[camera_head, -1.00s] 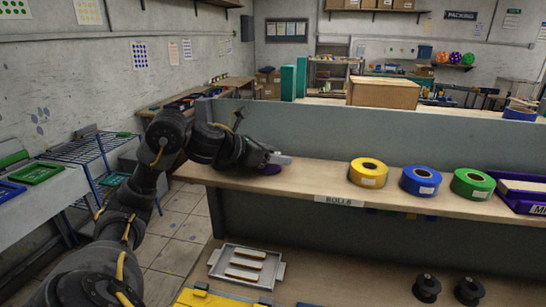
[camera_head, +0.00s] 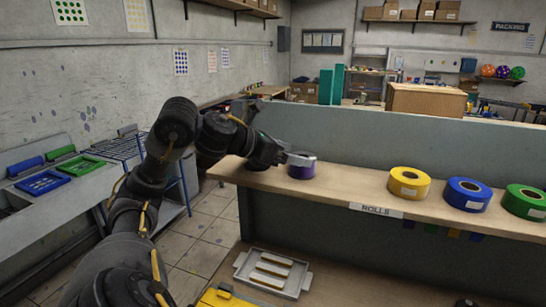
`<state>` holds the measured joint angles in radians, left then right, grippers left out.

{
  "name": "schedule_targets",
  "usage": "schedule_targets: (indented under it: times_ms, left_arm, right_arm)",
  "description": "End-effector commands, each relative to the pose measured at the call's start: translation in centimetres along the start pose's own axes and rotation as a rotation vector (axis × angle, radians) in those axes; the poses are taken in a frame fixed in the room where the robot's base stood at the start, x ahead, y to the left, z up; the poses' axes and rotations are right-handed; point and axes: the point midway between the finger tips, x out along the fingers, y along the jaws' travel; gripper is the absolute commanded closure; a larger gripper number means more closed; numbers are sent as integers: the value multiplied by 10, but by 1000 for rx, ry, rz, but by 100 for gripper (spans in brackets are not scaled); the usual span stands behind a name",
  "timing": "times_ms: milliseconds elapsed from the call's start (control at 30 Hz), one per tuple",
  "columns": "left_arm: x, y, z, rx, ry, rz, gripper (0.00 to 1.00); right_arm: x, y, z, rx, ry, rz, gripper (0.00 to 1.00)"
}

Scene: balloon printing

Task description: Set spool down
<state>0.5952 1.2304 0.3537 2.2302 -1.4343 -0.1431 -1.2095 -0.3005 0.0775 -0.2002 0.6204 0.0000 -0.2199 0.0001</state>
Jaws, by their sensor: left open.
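A purple spool (camera_head: 301,168) stands on the left end of the wooden shelf marked ROLLS (camera_head: 340,189). My left gripper (camera_head: 288,158) is at the spool's left side, open. The picture is too small to tell whether a finger still touches the spool. My left arm reaches in from the left over the shelf's end. My right gripper is not in view.
Yellow (camera_head: 409,184), blue (camera_head: 466,195) and green (camera_head: 524,202) rolls stand along the shelf to the right. A grey panel (camera_head: 390,140) rises behind it. A grey tray (camera_head: 273,273) with pale bars lies below. The shelf is clear between the purple and yellow spools.

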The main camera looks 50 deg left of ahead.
Motion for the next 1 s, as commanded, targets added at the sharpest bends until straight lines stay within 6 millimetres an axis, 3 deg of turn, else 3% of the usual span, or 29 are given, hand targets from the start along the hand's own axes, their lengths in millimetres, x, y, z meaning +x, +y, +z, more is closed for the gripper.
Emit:
schedule_targets:
  times_ms: [33,200,400,1000]
  left_arm:
    - [-9,1,-7,5,2,6,16]
    - [-40,1,-7,2,2,5,16]
    - [-60,0,-3,0,2,1,16]
    - [-64,0,0,-1,1,-1,16]
  right_arm:
    - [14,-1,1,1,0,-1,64]
    - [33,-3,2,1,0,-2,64]
    - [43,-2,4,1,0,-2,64]
    - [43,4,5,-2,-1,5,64]
